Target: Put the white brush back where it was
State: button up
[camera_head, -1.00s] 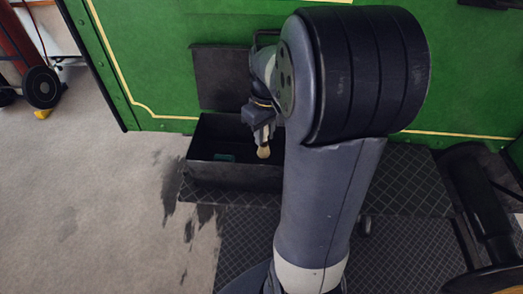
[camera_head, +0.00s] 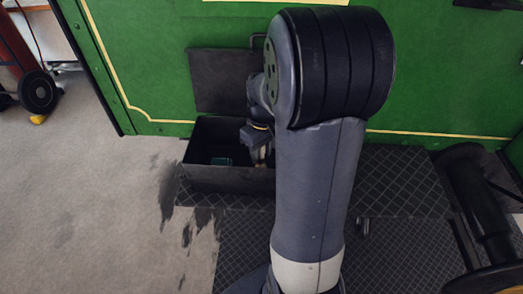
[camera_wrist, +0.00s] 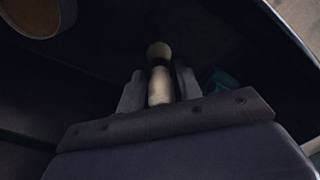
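The white brush (camera_wrist: 161,86) shows in the wrist view as a pale handle with a rounded knob, between the two fingers of my gripper (camera_wrist: 160,88). The fingers sit close on both sides of it. In the head view my gripper (camera_head: 259,150) is low inside the open dark box (camera_head: 228,180), at its right side. A small pale part of the brush (camera_head: 260,164) shows under the gripper there. My arm hides the box's right end, and whether the brush touches the box floor cannot be told.
The box's dark lid (camera_head: 220,82) stands open against the green panel (camera_head: 420,90). A teal item (camera_head: 221,161) lies in the box left of my gripper, and also shows in the wrist view (camera_wrist: 220,82). A round tan-topped thing (camera_wrist: 33,14) is at the wrist view's upper left.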

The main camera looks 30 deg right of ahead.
jog(key=shift+o, duration=1.2)
notch_tip(320, 180, up, 12)
jog(key=shift+s+d+r+p, duration=0.15)
jog(key=shift+r+p, duration=0.05)
jog(key=shift+p, duration=0.35)
